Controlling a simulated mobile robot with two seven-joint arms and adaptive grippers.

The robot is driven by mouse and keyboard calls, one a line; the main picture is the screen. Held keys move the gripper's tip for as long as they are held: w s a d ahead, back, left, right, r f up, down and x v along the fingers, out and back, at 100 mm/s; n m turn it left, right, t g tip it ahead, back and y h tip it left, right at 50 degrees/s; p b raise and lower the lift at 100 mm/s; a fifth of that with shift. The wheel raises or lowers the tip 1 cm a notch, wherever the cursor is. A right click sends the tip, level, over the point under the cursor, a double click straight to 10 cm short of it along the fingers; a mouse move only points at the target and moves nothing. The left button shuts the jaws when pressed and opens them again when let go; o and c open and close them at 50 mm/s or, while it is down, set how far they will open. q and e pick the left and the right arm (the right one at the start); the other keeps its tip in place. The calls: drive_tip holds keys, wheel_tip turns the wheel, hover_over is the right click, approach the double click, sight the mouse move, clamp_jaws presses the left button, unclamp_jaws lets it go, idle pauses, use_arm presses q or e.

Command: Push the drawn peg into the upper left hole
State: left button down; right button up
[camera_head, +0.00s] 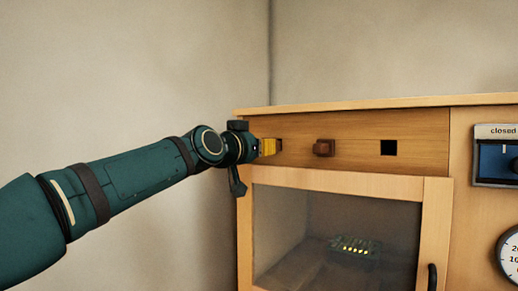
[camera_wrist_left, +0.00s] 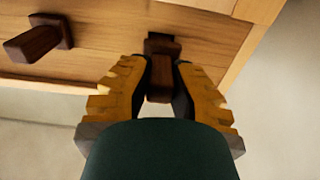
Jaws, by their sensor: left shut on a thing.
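The cabinet's upper front panel (camera_head: 355,140) is light wood. My left gripper (camera_head: 273,147) is at its left end, with yellow fingers. In the left wrist view the gripper (camera_wrist_left: 163,88) is shut on a dark brown peg (camera_wrist_left: 160,88), which stands at a square brown collar (camera_wrist_left: 162,45) on the panel. In the head view my gripper hides this peg. How deep the peg sits cannot be told. A second brown peg (camera_head: 324,148) sticks out in the panel's middle; it also shows in the left wrist view (camera_wrist_left: 32,44). My right gripper is not in view.
A square dark hole (camera_head: 389,148) at the panel's right is empty. Below is a glass door (camera_head: 330,235) with a dark handle (camera_head: 432,277). At right are a blue panel marked "closed" (camera_head: 497,158) and a dial (camera_head: 512,255). Left of the cabinet is bare wall.

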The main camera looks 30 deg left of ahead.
use_arm(q)
drive_tip(key=shift+w+d+b, duration=0.15)
drive_tip(key=shift+w+b, duration=0.4)
drive_tip(key=shift+w, duration=0.8)
idle(0.3)
drive_tip(key=c, duration=1)
unclamp_jaws()
drive_tip(key=shift+o, duration=0.2)
drive_tip(key=s, duration=1.2)
drive_tip(key=shift+a, duration=0.45)
